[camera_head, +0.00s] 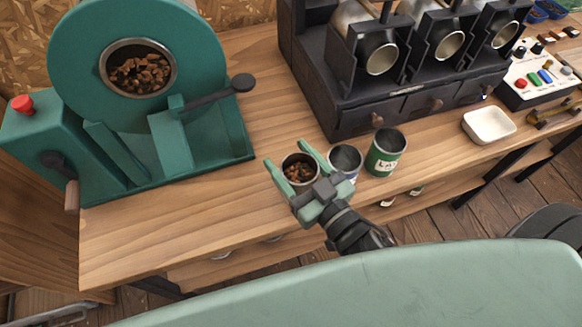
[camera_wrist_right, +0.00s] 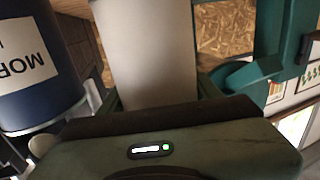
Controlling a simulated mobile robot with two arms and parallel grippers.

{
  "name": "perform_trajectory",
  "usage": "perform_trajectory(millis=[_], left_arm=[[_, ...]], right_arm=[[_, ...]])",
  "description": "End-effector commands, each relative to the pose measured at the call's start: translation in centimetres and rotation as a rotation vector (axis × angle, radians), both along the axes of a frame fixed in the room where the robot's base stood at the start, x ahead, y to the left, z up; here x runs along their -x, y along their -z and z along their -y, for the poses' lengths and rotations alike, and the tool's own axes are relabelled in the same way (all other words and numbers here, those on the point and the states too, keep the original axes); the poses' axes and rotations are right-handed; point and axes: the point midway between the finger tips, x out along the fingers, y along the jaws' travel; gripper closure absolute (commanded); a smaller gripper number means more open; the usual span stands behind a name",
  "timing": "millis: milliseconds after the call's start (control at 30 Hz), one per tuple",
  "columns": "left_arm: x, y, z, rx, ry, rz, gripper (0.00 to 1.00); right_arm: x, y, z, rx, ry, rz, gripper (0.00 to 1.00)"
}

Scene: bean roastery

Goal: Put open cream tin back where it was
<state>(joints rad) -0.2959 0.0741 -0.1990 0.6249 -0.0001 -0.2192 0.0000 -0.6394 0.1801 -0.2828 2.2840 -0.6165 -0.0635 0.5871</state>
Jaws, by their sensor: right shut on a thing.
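The open cream tin (camera_head: 299,171) holds brown beans and is at the front of the wooden bench, between the fingers of my right gripper (camera_head: 288,156). The gripper is shut on it, one finger on each side. The tin looks upright; I cannot tell whether it rests on the bench or hangs just above it. In the right wrist view its plain pale wall (camera_wrist_right: 146,52) fills the middle. My left gripper is not in view.
A blue tin (camera_head: 345,160) with a white label stands close right of the held tin, and a green tin (camera_head: 386,154) beyond it. A teal roaster (camera_head: 215,135) is left, a dark three-drum machine (camera_head: 350,120) behind. A white dish (camera_head: 488,125) sits right. The front-left bench (camera_head: 180,225) is clear.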

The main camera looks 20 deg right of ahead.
Motion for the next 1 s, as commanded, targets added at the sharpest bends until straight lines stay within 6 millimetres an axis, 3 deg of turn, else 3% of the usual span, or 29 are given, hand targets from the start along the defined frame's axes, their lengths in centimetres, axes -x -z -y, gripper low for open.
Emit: perform_trajectory(millis=[133, 567, 600, 667, 1000], left_arm=[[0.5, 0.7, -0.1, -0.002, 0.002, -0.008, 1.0], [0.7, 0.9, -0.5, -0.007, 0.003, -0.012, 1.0], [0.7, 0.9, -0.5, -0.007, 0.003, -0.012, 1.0], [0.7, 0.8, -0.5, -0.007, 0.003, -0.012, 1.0], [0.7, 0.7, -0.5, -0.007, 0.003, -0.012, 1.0]], right_arm=[[0.0, 2.4, 0.0, -0.002, 0.003, -0.002, 0.92], [0.0, 3.1, 0.0, -0.001, 0.0, 0.001, 0.92], [0.0, 3.2, 0.0, -0.001, 0.0, 0.0, 0.34], [0.0, 3.1, 0.0, 0.0, 0.0, 0.0, 0.18], [0.0, 3.0, 0.0, 0.0, 0.0, 0.0, 0.15]])
